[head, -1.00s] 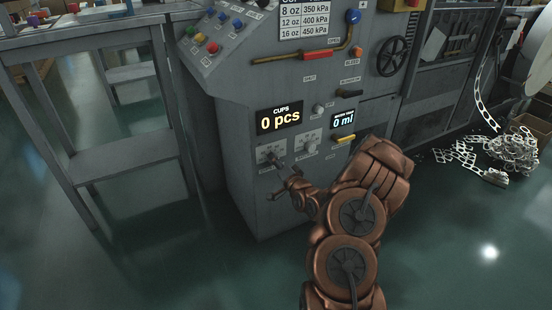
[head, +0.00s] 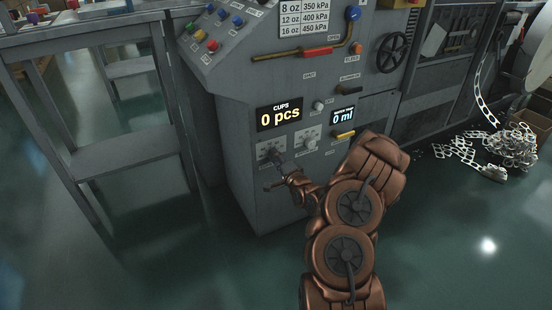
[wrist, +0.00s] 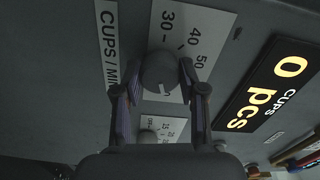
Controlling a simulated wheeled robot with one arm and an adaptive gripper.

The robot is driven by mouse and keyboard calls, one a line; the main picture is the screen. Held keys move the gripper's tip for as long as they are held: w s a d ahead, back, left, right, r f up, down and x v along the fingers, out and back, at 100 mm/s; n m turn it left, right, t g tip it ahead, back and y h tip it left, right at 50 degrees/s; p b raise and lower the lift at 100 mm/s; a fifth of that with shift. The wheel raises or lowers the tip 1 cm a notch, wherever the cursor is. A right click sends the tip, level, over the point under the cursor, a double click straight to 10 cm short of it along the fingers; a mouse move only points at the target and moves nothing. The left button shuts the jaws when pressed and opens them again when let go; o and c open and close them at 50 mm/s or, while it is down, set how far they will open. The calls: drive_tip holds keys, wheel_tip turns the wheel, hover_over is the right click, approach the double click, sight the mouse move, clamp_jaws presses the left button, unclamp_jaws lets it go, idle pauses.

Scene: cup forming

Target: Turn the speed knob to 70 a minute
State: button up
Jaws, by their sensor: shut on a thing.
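The speed knob (wrist: 158,68) is a round grey knob on a white dial plate (wrist: 203,25) in the wrist view, beside a CUPS / MIN label (wrist: 109,40). In the head view my gripper (head: 275,162) reaches the left dial plate (head: 264,147) on the machine's front. The knob's setting is not clear.
A second dial (head: 308,140) sits just right of the speed dial. The cups display (head: 280,114) above reads 0 pcs, and another display (head: 342,117) reads 0 ml. A yellow handle (head: 344,135) sticks out to the right. A grey table frame (head: 130,155) stands left.

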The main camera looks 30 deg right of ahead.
drive_tip(key=o, duration=1.1)
drive_tip(key=shift+o, duration=0.2)
drive_tip(key=s+a, duration=0.1)
drive_tip(key=s, duration=1.1)
